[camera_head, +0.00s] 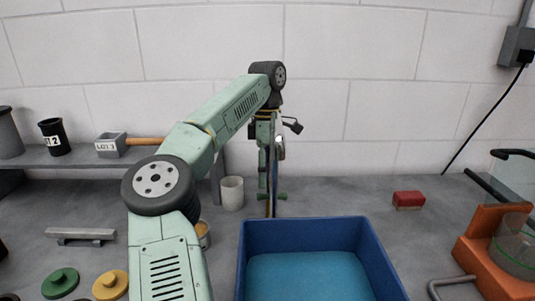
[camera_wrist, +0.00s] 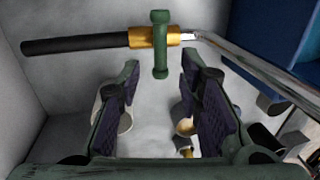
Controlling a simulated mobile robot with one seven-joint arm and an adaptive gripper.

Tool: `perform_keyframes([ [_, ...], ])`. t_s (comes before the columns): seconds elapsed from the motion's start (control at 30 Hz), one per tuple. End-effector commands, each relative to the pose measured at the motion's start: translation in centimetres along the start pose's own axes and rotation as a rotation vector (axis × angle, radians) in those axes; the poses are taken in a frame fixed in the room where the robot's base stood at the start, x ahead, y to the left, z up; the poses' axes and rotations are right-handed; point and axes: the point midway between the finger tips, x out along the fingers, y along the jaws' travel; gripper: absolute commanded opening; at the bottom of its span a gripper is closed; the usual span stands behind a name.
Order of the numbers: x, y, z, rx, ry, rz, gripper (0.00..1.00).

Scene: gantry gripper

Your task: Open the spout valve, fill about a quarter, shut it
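The spout valve shows in the wrist view as a brass body (camera_wrist: 150,38) with an upright green handle (camera_wrist: 160,42). A black pipe (camera_wrist: 75,44) runs left from it and a bright steel spout (camera_wrist: 255,62) slopes down to the right. My gripper (camera_wrist: 160,72) is open, its two dark-padded fingers apart and nothing between them. The handle lies just beyond the fingertips, seemingly untouched. In the head view my gripper (camera_head: 269,184) points down behind the blue tub (camera_head: 243,255), with a small green bar (camera_head: 282,196) at its tip. The tub's floor is teal; I cannot tell whether that is liquid.
A white cup (camera_head: 232,193) stands left of my gripper, and a tin (camera_head: 203,233) is partly hidden by my arm. A red block (camera_head: 408,200) and an orange stand (camera_head: 483,250) with a clear vessel are at right. A grey shelf (camera_head: 80,158) holds cups.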

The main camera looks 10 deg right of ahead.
Motion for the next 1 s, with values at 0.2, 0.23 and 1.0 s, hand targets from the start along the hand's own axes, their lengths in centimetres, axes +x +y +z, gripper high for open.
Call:
perform_keyframes([
  [0.2,-4.2,0.0,0.1,-0.003,0.005,0.001,0.33],
  [0.23,-4.7,0.0,0.0,-0.004,0.005,0.003,0.33],
  [1.0,-7.3,0.0,0.0,0.001,0.000,0.000,0.33],
])
